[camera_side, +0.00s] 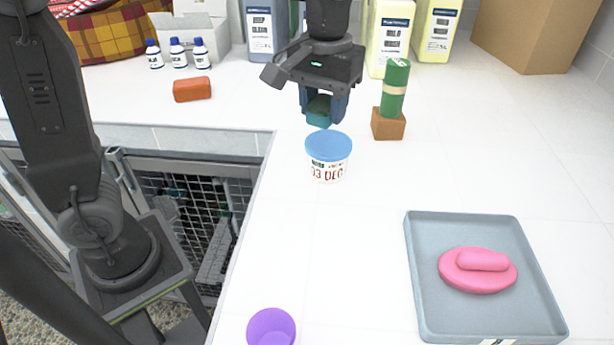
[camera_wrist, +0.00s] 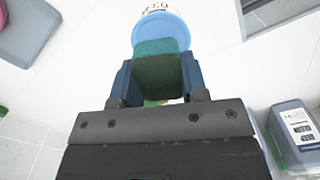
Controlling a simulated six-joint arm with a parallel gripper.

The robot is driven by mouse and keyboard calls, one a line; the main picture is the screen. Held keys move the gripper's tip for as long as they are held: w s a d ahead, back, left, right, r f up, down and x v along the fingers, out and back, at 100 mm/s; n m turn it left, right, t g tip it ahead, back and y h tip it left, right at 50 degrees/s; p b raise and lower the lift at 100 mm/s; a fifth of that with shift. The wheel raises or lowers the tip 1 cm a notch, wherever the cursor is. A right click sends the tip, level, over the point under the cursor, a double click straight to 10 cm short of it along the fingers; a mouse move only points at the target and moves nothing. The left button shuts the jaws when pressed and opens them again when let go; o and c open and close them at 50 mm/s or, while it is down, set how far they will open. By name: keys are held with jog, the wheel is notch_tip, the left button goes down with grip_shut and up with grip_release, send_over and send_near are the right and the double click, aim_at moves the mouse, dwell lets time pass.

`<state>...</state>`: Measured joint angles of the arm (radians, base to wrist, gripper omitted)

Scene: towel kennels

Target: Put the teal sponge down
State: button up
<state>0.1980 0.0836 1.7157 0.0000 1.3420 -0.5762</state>
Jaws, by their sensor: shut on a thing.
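My gripper (camera_side: 322,103) is shut on the teal sponge (camera_side: 320,112), which sits between its two blue fingers. In the side view the gripper is toward the back of the white counter, behind the blue-lidded tub and left of the green roll. In the wrist view the sponge (camera_wrist: 157,70) shows a teal end and a darker green face between the fingers. I cannot tell whether the sponge touches the counter.
A tub with a blue lid (camera_side: 328,158) stands just in front. A green roll (camera_side: 394,90) stands on a brown block (camera_side: 388,124). A grey tray (camera_side: 426,305) holds a pink object (camera_side: 478,270). A purple cup (camera_side: 271,327) is at the front. Bottles (camera_side: 388,38) stand behind.

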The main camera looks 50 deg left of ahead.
jog(key=s+d+f+n, duration=0.1)
jog(key=s+d+n, duration=0.4)
jog(key=s, duration=0.5)
send_over(316, 277)
jog(key=shift+n, duration=0.4)
notch_tip(316, 277, down, 8)
jog(key=shift+s+d+r, duration=0.1)
jog(key=shift+d+r, duration=0.05)
notch_tip(316, 277, down, 2)
jog(key=shift+f, duration=0.85)
jog(key=r, duration=0.4)
jog(key=shift+w+a+r, duration=0.1)
jog(key=shift+w+a, duration=0.1)
jog(key=shift+a, duration=0.05)
jog(key=w+a+r, duration=0.5)
jog(key=a+r, duration=0.2)
jog(key=a, duration=0.4)
jog(key=shift+w+m, duration=0.15)
jog(key=shift+m, duration=0.25)
